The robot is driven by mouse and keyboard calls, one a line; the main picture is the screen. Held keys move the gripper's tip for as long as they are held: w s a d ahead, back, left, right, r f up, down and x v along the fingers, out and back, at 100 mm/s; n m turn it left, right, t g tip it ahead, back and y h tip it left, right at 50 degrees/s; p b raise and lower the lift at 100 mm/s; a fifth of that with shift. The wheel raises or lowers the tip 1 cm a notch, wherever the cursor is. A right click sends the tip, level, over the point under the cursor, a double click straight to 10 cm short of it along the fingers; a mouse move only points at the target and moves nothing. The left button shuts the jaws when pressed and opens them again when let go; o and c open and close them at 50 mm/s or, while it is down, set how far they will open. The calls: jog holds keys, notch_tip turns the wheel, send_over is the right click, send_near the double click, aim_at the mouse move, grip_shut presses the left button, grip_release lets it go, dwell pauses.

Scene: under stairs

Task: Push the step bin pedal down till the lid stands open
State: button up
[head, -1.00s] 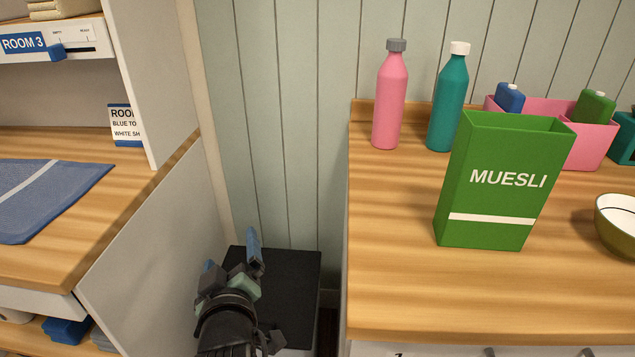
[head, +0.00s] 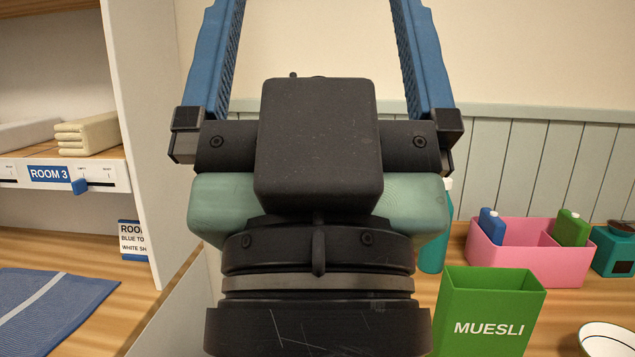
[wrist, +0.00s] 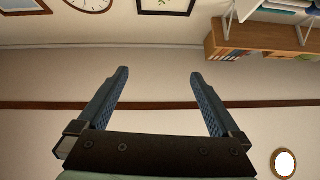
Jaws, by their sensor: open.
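My gripper (head: 318,12) is raised high and close in front of the head camera. Its two blue fingers are spread wide, with nothing between them. In the wrist view my gripper (wrist: 158,74) also shows open and empty, facing a wall. The step bin, its pedal and its lid show in neither view now. The low floor spot between the two counters is hidden behind my gripper or below the picture.
A green MUESLI box (head: 490,312), a pink caddy (head: 520,248), a teal bottle (head: 434,250) and a bowl (head: 606,340) stand on the right counter. A blue towel (head: 50,305) lies on the left one. A light upright panel (head: 150,130) stands left of my gripper.

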notch_tip(320, 180, up, 13)
jog(key=p, duration=1)
jog(key=shift+f, duration=0.15)
